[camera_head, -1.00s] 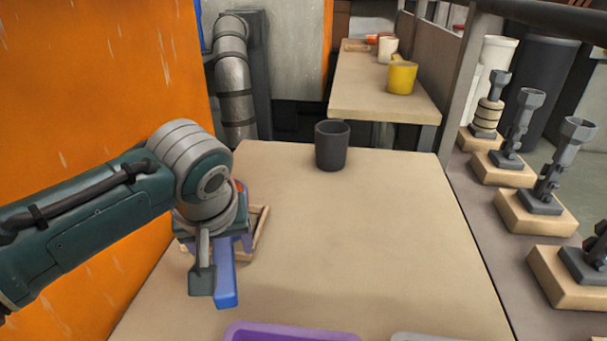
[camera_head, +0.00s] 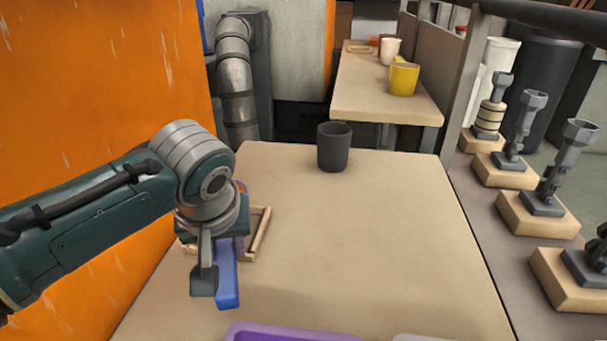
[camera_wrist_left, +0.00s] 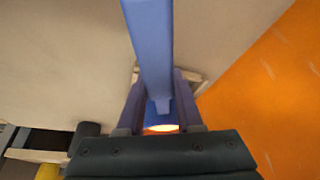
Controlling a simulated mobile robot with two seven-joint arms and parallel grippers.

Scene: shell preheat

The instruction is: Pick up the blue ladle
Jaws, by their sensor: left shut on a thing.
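The blue ladle (camera_head: 229,284) is at the left side of the table, its handle sticking out toward the front. My left gripper (camera_head: 214,262) is shut on the handle. In the left wrist view the blue handle (camera_wrist_left: 151,50) runs up between the fingers of my left gripper (camera_wrist_left: 158,108). The ladle's far end is mostly hidden by the gripper, with a bright orange inside partly showing below the fingers. A light wooden frame (camera_head: 261,232) lies on the table behind the gripper. I cannot tell whether the ladle touches it. My right gripper is out of view.
A dark grey cup (camera_head: 333,147) stands at the table's back. A purple tray (camera_head: 285,334) is at the front edge. An orange wall (camera_head: 90,90) borders the left. Several grey tools on wooden blocks (camera_head: 540,215) line the right. The table's middle is clear.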

